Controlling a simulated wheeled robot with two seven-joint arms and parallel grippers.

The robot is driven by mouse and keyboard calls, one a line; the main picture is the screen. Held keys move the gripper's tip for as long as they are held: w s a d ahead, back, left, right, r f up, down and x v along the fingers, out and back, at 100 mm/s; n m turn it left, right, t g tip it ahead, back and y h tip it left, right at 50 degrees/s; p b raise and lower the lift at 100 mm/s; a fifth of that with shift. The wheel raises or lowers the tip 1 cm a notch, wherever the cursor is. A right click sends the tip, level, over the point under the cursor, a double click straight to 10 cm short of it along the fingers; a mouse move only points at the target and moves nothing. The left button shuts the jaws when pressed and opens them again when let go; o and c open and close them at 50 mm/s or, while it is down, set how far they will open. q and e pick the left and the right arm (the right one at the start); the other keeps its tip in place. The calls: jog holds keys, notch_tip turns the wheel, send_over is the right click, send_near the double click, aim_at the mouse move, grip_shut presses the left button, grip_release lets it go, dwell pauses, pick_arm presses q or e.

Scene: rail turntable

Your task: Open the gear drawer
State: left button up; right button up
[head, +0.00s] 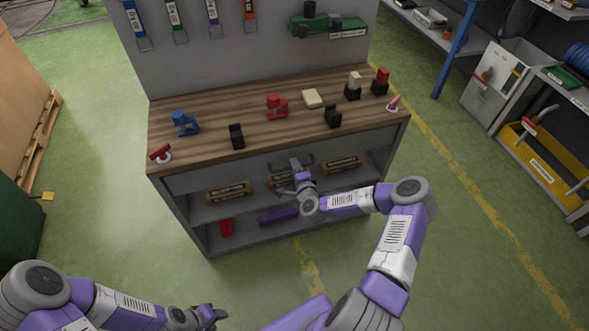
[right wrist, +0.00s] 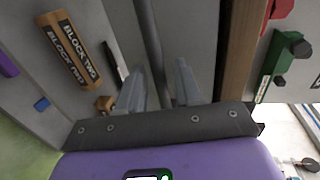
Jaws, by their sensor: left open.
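The drawer (head: 215,178) is a plain grey front under the wooden bench top; it looks shut. Its grey bar handle (right wrist: 149,35) shows in the right wrist view, running between the two fingers of my right gripper (right wrist: 158,88). The fingers stand apart on either side of the bar, with a gap visible. In the head view my right gripper (head: 297,164) is in front of the drawer's middle and partly hides the handle. My left gripper (head: 215,315) is open and empty, low at the bottom left, away from the bench.
The wooden bench top (head: 210,150) carries red, blue, black and cream parts. A yellow bin (head: 543,160) stands right. The green floor before the bench is clear.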

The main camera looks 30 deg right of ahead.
jog(key=shift+w+d+f, duration=0.1)
jog(key=shift+w, duration=0.35)
grip_shut()
